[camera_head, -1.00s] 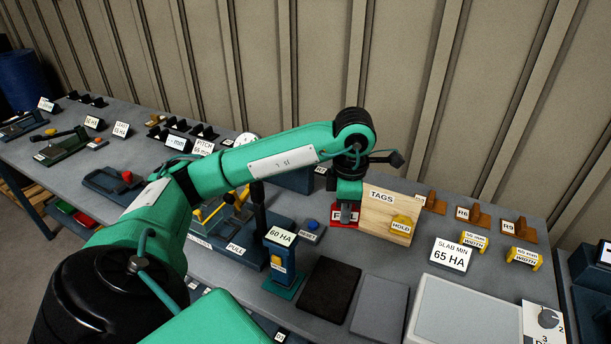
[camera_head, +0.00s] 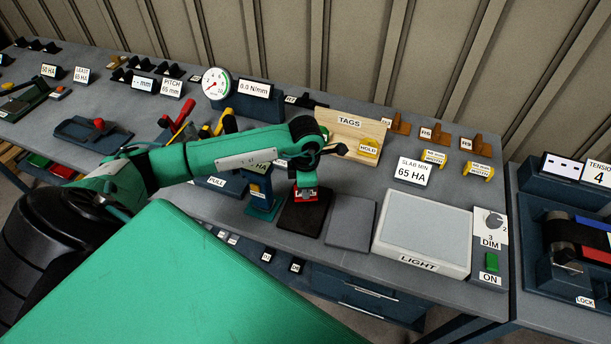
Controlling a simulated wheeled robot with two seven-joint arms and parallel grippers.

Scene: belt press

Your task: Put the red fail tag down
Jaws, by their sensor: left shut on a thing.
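My left gripper (camera_head: 306,187) is shut on the red fail tag (camera_head: 305,198), of which only a small red part shows below the jaws. The arm covers most of it and no lettering on it can be read. The tag is over the back part of the black mat (camera_head: 303,222); I cannot tell whether it touches the mat. My right gripper is not in view.
A grey pad (camera_head: 350,222) lies right of the black mat, then the LIGHT panel (camera_head: 425,232). The blue 60 HA stand (camera_head: 262,190) is close on the left. The SLAB MIN 65 HA sign (camera_head: 412,172) stands to the right.

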